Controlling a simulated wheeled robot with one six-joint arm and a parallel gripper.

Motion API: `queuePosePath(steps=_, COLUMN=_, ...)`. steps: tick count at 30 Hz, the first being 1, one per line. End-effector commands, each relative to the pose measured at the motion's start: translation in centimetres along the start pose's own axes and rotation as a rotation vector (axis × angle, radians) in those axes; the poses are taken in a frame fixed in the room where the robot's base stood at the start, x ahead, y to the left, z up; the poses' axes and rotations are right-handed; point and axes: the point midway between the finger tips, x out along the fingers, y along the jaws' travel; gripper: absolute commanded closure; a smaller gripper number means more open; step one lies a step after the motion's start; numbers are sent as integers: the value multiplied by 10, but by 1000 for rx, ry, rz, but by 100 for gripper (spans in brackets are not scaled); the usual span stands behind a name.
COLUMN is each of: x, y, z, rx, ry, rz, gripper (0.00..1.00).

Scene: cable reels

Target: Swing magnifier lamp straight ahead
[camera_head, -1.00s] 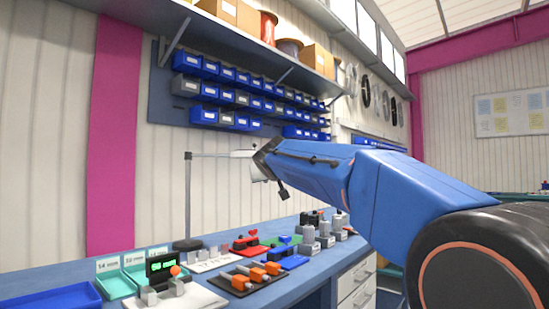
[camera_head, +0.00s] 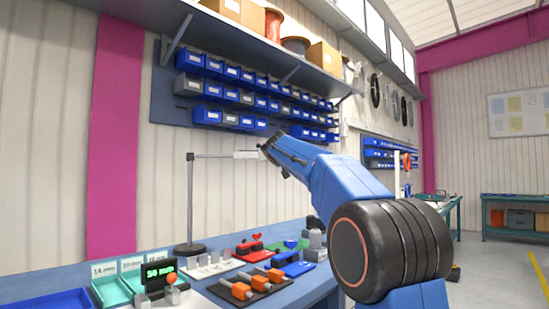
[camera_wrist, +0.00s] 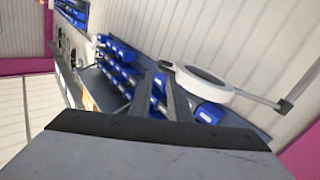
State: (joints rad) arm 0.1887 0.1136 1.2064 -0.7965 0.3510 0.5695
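The magnifier lamp has a round dark base (camera_head: 189,249), a thin upright post and a level arm (camera_head: 212,156) reaching right. Its pale head (camera_head: 246,155) shows nearly edge-on at the arm's end. In the wrist view the lamp head is a white ring (camera_wrist: 208,86), its arm running right to a dark joint (camera_wrist: 285,107). My gripper (camera_head: 266,148) is just right of the head in the head view. In the wrist view my gripper's two dark fingers (camera_wrist: 159,74) are apart, their tips close to the ring's left end. I cannot tell whether they touch it.
The bench (camera_head: 212,293) holds a small green-lit display (camera_head: 158,271), teal trays (camera_head: 112,290), orange-handled tools (camera_head: 255,281) and grey blocks. Rows of blue bins (camera_head: 230,94) hang on the wall behind, below a shelf (camera_head: 255,47). Open floor (camera_head: 490,265) lies to the right.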

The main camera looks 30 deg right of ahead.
Motion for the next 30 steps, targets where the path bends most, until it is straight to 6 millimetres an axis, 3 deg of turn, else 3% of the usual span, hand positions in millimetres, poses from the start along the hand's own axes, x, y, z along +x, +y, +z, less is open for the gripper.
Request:
queuePosePath(steps=18, x=85, y=0, z=1, rx=0, ry=0, rz=1, gripper=83)
queuePosePath(steps=30, x=104, y=0, z=0, rx=0, ry=0, rz=0, gripper=83)
